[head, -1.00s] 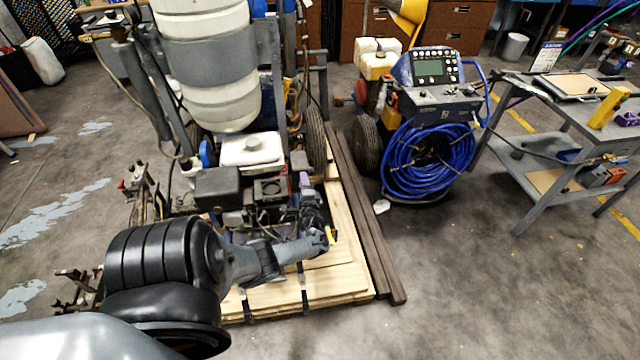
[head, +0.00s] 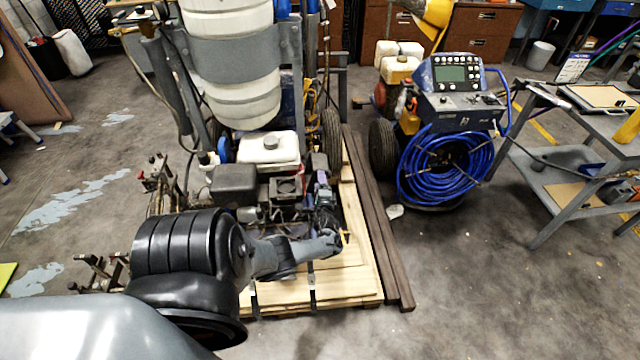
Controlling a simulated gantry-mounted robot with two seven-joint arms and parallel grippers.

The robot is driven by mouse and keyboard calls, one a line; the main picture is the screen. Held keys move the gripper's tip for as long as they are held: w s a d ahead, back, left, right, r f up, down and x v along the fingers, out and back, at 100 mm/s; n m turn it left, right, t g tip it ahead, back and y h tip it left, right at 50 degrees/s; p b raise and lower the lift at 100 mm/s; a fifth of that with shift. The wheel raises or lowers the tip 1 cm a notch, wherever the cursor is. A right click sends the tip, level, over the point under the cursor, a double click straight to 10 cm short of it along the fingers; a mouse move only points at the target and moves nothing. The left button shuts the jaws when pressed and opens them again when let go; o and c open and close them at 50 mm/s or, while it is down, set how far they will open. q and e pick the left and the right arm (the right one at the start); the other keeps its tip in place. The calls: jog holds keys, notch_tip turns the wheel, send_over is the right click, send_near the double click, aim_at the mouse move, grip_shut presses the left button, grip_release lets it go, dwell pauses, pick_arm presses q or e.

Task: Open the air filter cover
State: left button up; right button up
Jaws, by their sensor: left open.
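The line striper's small engine has a white fuel tank (head: 268,148) on top. In front of it sits a dark, boxy housing (head: 235,184), which looks like the air filter cover; it appears closed. A second dark, square part (head: 287,188) sits just right of it. My left arm reaches in from the lower left, and its dark left gripper (head: 323,192) is at the engine's right side, right of both dark parts. It is open, its fingers small and hard to separate from the engine behind. I see nothing held. My right gripper is out of view.
The striper stands on a wooden pallet (head: 360,285) with dark beams (head: 385,250) along its right side. A machine with a blue hose coil (head: 440,165) stands right of it. A grey metal cart (head: 560,165) is farther right. The floor at the lower right is clear.

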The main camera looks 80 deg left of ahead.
pick_arm(q)
jog(key=shift+d, duration=0.15)
jog(key=d+p, duration=0.3)
jog(key=d, duration=0.7)
jog(key=shift+d+p, duration=0.3)
jog(key=shift+p, duration=0.05)
jog(key=shift+s, duration=0.1)
